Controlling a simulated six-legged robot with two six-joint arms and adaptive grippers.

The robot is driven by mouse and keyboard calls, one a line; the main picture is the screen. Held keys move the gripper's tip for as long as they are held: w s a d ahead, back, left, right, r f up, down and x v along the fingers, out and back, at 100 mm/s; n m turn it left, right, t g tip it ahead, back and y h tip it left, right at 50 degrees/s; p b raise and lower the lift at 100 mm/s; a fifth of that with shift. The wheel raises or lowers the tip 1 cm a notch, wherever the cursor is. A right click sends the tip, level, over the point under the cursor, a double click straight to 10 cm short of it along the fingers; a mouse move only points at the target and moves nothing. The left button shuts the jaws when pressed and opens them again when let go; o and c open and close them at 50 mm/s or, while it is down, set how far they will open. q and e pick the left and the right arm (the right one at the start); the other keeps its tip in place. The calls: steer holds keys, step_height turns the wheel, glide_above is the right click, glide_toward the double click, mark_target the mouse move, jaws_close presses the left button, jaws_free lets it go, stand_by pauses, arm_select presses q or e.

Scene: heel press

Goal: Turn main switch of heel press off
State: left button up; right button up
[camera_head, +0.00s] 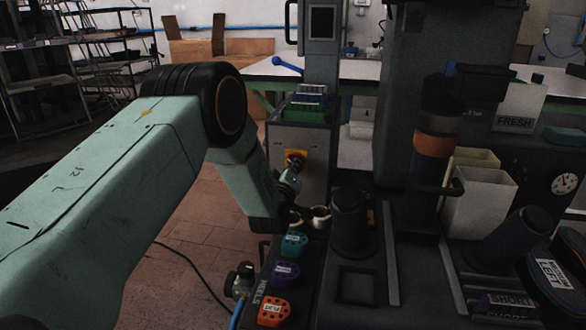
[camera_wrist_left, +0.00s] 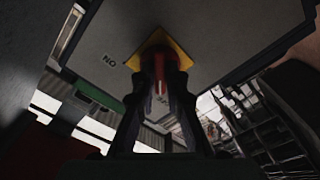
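The main switch (camera_head: 295,157) is a red knob on a yellow plate, on the front of a grey control box (camera_head: 312,148) of the heel press. My left gripper (camera_head: 290,178) is right at the switch and hides part of it in the head view. In the left wrist view, the red knob of the switch (camera_wrist_left: 158,68) sits between the two dark fingertips of my left gripper (camera_wrist_left: 160,84). The fingers converge close on both sides of the knob and look shut on it. The lettering "NO" shows beside the yellow plate. My right gripper is not in view.
Below the box lies a dark panel with green, purple and orange heel pieces (camera_head: 273,309) and a dark cylinder (camera_head: 350,222). The press body (camera_head: 395,110) stands to the right, with white bins (camera_head: 478,203). A shelf rack (camera_head: 105,50) stands at the back left; tiled floor is clear below.

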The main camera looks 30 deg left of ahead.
arm_select(q)
steer(key=o, duration=0.4)
steer(key=shift+o, duration=0.2)
steer(key=v, duration=1.2)
steer(key=shift+a, duration=0.1)
stand_by(0.3)
